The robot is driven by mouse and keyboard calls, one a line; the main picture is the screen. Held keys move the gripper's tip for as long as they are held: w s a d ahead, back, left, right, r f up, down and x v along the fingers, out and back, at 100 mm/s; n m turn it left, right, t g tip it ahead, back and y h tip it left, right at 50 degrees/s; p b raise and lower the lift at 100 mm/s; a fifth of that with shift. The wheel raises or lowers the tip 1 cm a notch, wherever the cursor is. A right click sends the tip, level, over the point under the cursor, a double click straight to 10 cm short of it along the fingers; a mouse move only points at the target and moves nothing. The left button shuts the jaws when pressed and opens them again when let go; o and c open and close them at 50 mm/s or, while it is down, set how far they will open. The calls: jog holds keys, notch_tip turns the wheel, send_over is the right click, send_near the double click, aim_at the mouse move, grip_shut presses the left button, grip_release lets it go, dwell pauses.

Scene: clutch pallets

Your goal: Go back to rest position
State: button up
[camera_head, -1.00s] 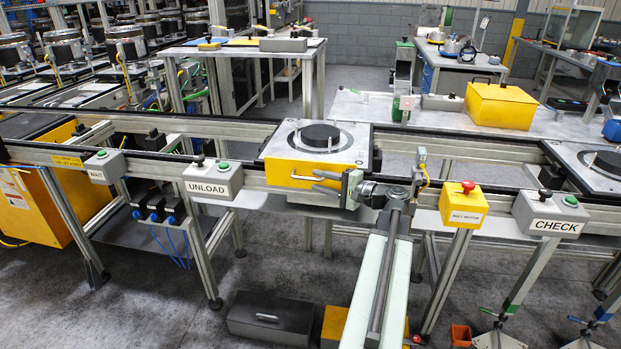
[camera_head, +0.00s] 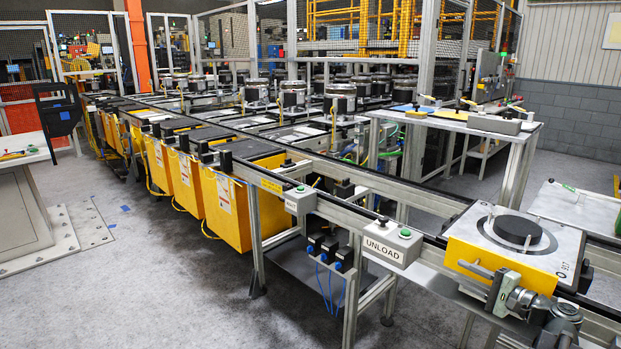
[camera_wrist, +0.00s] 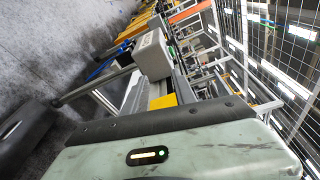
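My gripper (camera_head: 474,281) is at the lower right of the head view, in front of the yellow front face of a pallet (camera_head: 464,252). Its two fingers point left and stand apart, with nothing seen between them. I cannot tell whether they touch the pallet. The pallet has a light top with a black round disc (camera_head: 517,229) on it and sits on the conveyor line.
The UNLOAD button box (camera_head: 388,243) is on the conveyor rail (camera_head: 345,207) left of my gripper. A second box (camera_head: 300,201) is farther left. Yellow cabinets (camera_head: 232,211) line the conveyor. A table (camera_head: 455,123) stands behind it. The grey floor (camera_head: 150,290) at the lower left is clear.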

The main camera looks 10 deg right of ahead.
jog(key=w+a+f+n+g+y, duration=0.1)
jog(key=w+a+f+n+g, duration=0.2)
jog(key=a, duration=0.9)
jog(key=w+a+f+n+g+y, duration=0.2)
jog(key=w+a+f+g, duration=0.15)
jog(key=a, duration=0.75)
jog(key=w+a+f+n+g+y, duration=0.1)
jog(key=w+a+f+n+g, duration=0.15)
jog(key=a, duration=0.95)
jog(key=s+a+f+n+g+h, duration=0.3)
jog(key=a+f+n, duration=0.15)
jog(key=a, duration=0.25)
jog(key=s+a+f+n+g+h, duration=0.3)
jog(key=s+a+f, duration=0.1)
jog(key=a+f, duration=0.2)
jog(key=s+d+f+n+h, duration=0.1)
jog(key=s+d+f+h, duration=0.1)
jog(key=d+h, duration=0.5)
notch_tip(320, 180, up, 15)
jog(key=d+y+p, duration=0.1)
jog(key=y+p, duration=0.1)
jog(key=p, duration=1.3)
jog(key=shift+s+d+g+y, duration=0.2)
jog(key=shift+g+y, duration=0.1)
jog(key=shift+g, duration=0.1)
